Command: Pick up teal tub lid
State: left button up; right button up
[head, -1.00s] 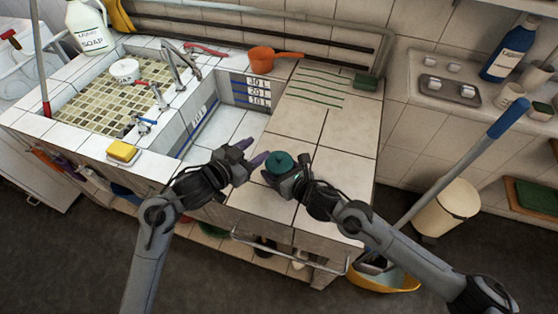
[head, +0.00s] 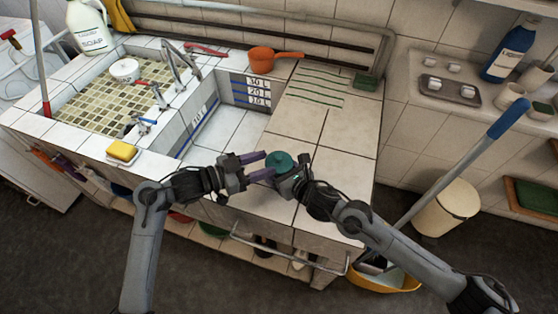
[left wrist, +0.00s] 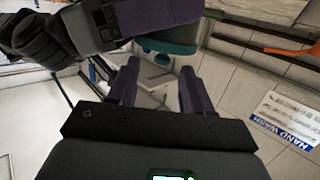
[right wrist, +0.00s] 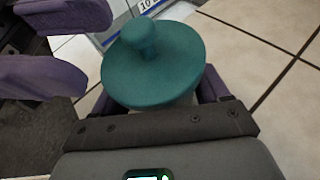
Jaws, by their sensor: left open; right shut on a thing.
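The teal tub lid (right wrist: 155,67) is a round disc with a knob, sitting on a pale tub (right wrist: 188,99) that shows only in part below it. In the head view the lid (head: 280,160) is above the tiled counter near the sink's right edge. My right gripper (head: 284,172) is shut on the tub, just under the lid. My left gripper (head: 256,166) is open and empty, its purple fingers pointing right at the lid's left side. In the left wrist view the lid's teal edge (left wrist: 168,47) lies just beyond the open fingers (left wrist: 160,85).
The sink basin (head: 225,128) lies behind my left gripper. An orange pan (head: 262,60) and a green sponge (head: 365,82) stand at the back. A yellow sponge (head: 122,151) sits at the left rim. The counter (head: 335,150) to the right is clear.

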aim_at(279, 156)
pick_arm(q)
jog(key=shift+x, duration=2.85)
jog(key=shift+w+r, duration=0.15)
jog(key=shift+c, duration=0.3)
grip_shut()
